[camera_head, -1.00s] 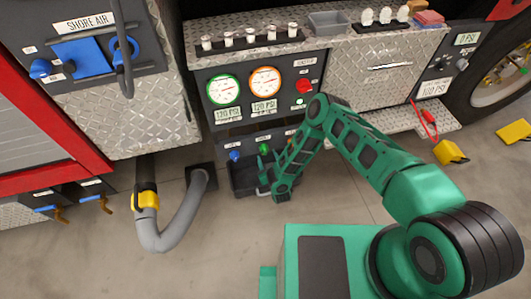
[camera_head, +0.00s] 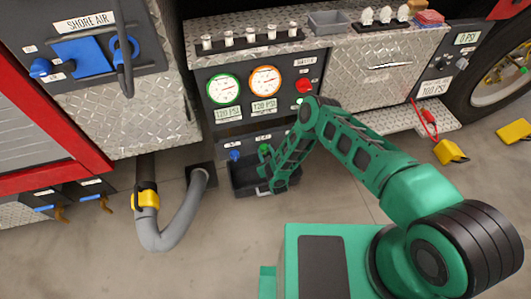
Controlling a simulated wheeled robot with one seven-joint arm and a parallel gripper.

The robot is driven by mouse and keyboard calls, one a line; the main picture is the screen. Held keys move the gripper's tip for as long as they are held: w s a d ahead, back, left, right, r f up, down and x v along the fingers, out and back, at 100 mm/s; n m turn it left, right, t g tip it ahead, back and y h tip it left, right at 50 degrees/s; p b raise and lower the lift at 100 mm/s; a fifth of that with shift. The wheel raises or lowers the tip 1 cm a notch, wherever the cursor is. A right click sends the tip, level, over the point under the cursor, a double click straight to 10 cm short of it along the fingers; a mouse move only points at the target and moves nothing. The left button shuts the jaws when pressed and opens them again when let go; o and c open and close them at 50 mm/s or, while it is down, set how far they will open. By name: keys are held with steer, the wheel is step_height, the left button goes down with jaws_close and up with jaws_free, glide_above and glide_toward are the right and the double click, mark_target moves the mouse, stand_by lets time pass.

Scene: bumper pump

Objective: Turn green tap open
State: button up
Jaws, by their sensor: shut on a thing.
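The green tap (camera_head: 264,149) is on the lower dark panel, below the green-rimmed and orange-rimmed gauges. My gripper (camera_head: 265,160) is at the tap, its fingers pointing up and left, and it is shut on the tap. The fingers and the tap are close in colour, so the tap's exact angle is hard to make out. A blue tap (camera_head: 235,154) is just left of it. My forearm hides the right end of the lower panel.
An open dark tray (camera_head: 246,184) is under the taps, close to my gripper. A red knob (camera_head: 304,86) is above my forearm. A thick grey hose (camera_head: 180,220) curves at the left. The floor in front is clear.

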steer(key=m+y, duration=0.1)
steer(key=m, duration=0.1)
steer(key=shift+d+m+y, duration=0.1)
steer(key=shift+m+y, duration=0.2)
steer(key=shift+y, duration=0.1)
steer(key=m+y, duration=0.2)
steer(key=m, duration=0.1)
steer(key=m+y, duration=0.1)
steer(key=m, duration=0.3)
steer(key=f+m+y, duration=0.1)
steer(key=m+y, duration=0.1)
steer(key=m, duration=0.1)
steer(key=shift+d+m+y, duration=0.3)
steer(key=shift+d, duration=0.05)
steer(key=shift+w+d, duration=0.1)
stand_by(0.7)
steer(key=o, duration=1.1)
steer(key=shift+c, duration=0.2)
